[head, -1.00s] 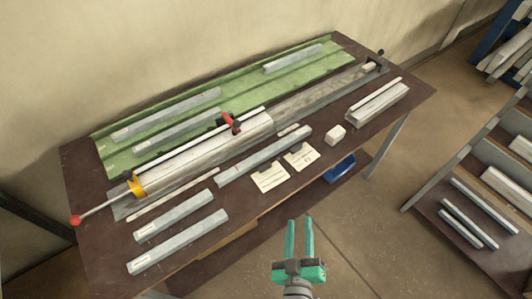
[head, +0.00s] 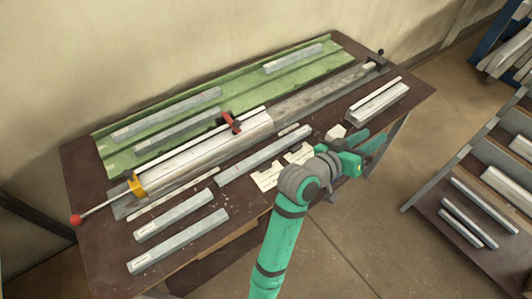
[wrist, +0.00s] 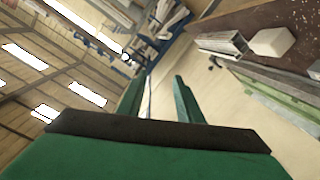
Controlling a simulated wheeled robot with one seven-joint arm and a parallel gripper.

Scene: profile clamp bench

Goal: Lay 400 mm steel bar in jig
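The jig (head: 320,95) is a long grey channel along the bench, with a red clamp handle, a yellow end piece and a red-knobbed lever. Several grey steel bars lie about. A long one (head: 264,155) lies in front of the jig, two shorter ones (head: 172,214) (head: 178,241) at the front left, and others (head: 165,112) on the green tray. I cannot tell which is 400 mm. My gripper (head: 374,136) is open and empty at the bench's front right edge, pointing right. Its spread fingers also show in the wrist view (wrist: 158,88).
A pale block (head: 337,131) and an open profile (head: 377,101) lie close to my gripper. Paper cards (head: 268,178) are partly hidden by my arm. The green tray (head: 240,88) lies behind the jig. A rack with bars (head: 470,215) stands right, beyond open floor.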

